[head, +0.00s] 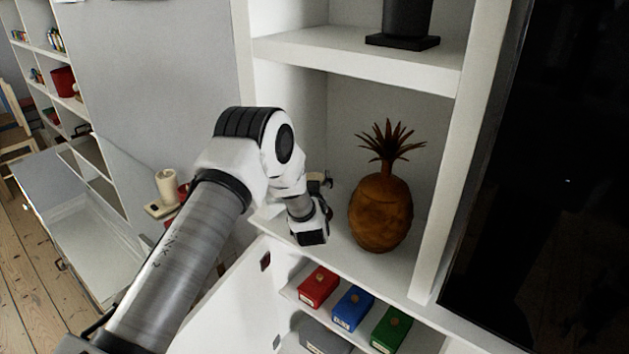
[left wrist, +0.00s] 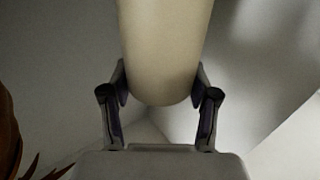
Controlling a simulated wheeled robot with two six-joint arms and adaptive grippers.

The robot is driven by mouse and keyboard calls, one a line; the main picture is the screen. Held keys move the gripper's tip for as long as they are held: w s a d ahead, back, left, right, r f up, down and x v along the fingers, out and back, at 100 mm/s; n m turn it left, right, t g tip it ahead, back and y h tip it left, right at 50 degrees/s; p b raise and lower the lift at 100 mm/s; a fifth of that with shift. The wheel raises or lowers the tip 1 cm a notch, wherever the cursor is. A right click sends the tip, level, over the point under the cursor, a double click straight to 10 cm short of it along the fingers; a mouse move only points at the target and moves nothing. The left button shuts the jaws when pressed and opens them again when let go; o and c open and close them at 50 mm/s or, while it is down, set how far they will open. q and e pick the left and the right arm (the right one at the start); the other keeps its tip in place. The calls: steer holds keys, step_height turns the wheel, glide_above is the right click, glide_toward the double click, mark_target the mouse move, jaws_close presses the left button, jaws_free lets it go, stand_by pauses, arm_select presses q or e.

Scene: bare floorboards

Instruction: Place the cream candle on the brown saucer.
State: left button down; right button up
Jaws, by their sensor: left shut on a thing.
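The cream candle (left wrist: 165,45) is a smooth pale cylinder filling the top middle of the left wrist view. My left gripper (left wrist: 161,82) is shut on it, with one finger on each side near its rounded end. In the head view my left gripper (head: 324,182) is mostly hidden behind my wrist, in the shelf niche to the left of the brown pineapple ornament. Only a small pale piece shows there, and I cannot tell if it is the candle. I cannot make out a brown saucer in either view. My right gripper is not in view.
The pineapple ornament (head: 380,210) stands close to the right of my wrist. Red (head: 318,287), blue (head: 353,308) and green (head: 391,329) boxes lie on the shelf below. A dark object on a base (head: 402,40) stands above. Another cream cylinder (head: 167,187) stands far left.

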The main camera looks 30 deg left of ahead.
arm_select(q)
steer(key=shift+s+d+f, duration=0.1)
steer(key=shift+f, duration=0.55)
steer(key=shift+w+a+f, duration=0.2)
steer(key=shift+f, duration=0.35)
steer(key=c, duration=0.6)
jaws_free()
steer(key=shift+f, duration=0.1)
steer(key=shift+c, duration=0.2)
steer(key=o, duration=0.4)
steer(key=shift+c, duration=0.2)
steer(key=shift+s+d+r, duration=0.1)
steer(key=shift+s+r, duration=0.05)
steer(key=shift+r, duration=0.1)
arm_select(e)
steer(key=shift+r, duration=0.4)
arm_select(q)
steer(key=shift+f, duration=0.15)
steer(key=b+v, duration=0.3)
steer(key=v, duration=0.9)
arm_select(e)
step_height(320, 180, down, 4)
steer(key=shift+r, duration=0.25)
